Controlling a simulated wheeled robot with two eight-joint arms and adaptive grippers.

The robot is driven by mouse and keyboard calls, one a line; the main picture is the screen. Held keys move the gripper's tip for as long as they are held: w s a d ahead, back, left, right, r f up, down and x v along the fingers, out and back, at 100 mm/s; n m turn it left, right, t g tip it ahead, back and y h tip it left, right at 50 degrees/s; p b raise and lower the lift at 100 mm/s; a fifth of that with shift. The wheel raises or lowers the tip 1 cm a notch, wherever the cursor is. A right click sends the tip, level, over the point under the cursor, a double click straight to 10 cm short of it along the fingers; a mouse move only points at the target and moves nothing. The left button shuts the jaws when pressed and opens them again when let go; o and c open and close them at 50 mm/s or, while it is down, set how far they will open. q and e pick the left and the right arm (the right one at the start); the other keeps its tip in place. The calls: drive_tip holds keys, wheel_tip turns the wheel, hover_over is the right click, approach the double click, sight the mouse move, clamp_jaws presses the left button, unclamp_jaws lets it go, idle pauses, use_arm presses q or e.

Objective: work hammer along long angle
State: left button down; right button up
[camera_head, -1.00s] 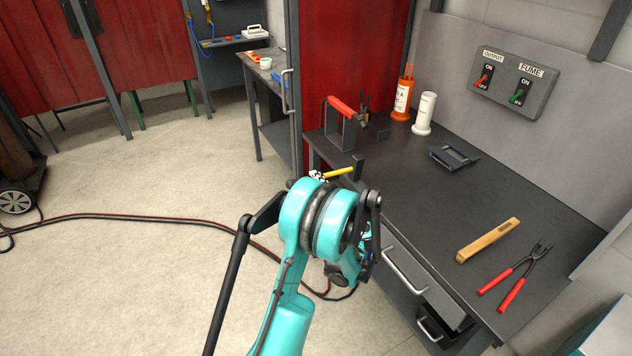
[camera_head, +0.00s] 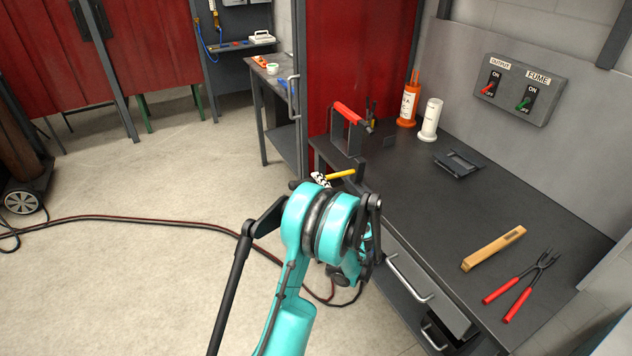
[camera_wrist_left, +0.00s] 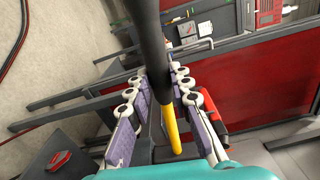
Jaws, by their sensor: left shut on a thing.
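The hammer (camera_head: 341,174) has a yellow shaft and dark ends. My left gripper (camera_head: 321,180) is shut on its dark part, at the front left edge of the bench. In the left wrist view the thick black part of the hammer (camera_wrist_left: 153,45) runs between the fingers, and its yellow shaft (camera_wrist_left: 172,130) points down the picture. A dark block at the shaft's far end looks like the head. I cannot pick out the long angle with certainty; dark metal pieces stand near the red-handled grey frame (camera_head: 347,130) beyond the hammer. My right gripper is not in view.
A red curtain (camera_head: 360,50) hangs behind. A hose (camera_head: 150,221) lies on the floor.

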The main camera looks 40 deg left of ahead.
use_arm(q)
drive_tip(key=shift+x, duration=0.9)
drive_tip(key=v, duration=0.4)
idle(0.4)
wheel_tip(320, 180, up, 7)
drive_tip(key=p, duration=0.4)
idle(0.5)
drive_tip(key=shift+d, duration=0.1)
